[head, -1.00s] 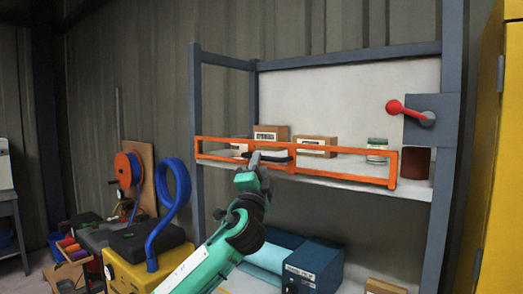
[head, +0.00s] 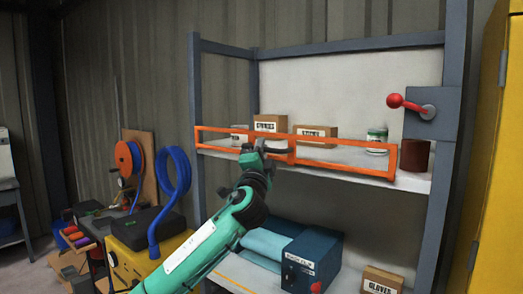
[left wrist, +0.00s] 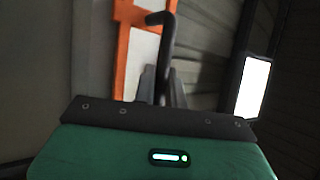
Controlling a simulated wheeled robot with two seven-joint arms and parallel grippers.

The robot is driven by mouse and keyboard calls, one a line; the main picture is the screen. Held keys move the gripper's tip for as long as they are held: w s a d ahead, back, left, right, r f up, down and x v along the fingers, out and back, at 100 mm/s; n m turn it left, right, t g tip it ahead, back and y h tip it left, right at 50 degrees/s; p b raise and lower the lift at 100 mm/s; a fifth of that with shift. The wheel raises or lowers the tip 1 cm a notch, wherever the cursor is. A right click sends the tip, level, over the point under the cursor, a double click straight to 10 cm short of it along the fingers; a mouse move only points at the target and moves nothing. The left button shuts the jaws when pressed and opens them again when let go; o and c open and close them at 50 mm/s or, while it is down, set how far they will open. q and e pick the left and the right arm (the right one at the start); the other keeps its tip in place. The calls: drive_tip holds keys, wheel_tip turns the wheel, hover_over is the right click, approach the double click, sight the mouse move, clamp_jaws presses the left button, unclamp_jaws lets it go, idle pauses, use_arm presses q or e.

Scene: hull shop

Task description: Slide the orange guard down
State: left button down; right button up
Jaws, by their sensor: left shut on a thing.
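The orange guard (head: 345,136) is a long open frame across the front of the upper shelf. Its lower rail lies near the shelf's front edge. A dark bar handle (head: 278,150) stands out from the guard near its middle. My left gripper (head: 261,149) is at that handle and shut on it. In the left wrist view, the dark bent handle (left wrist: 168,38) runs down between the fingers of the left gripper (left wrist: 162,88), and the orange guard (left wrist: 122,50) shows behind it. The finger contact is partly hidden in the head view. My right gripper is not in view.
Boxes (head: 317,130) and a jar (head: 377,139) stand behind the guard. A red-knobbed lever (head: 397,101) is on the right post. Below are a blue box (head: 312,262) and a small carton (head: 382,280). A yellow cabinet (head: 492,180) bounds the right side.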

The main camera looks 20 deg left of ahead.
use_arm(q)
drive_tip(key=shift+f, duration=0.1)
wheel_tip(320, 180, down, 10)
drive_tip(key=b, duration=0.8)
drive_tip(key=shift+d+r, duration=0.15)
drive_tip(key=shift+r, duration=0.1)
drive_tip(key=shift+w+f, duration=0.1)
drive_tip(key=c, duration=1.7)
unclamp_jaws()
drive_tip(key=shift+o, duration=1.2)
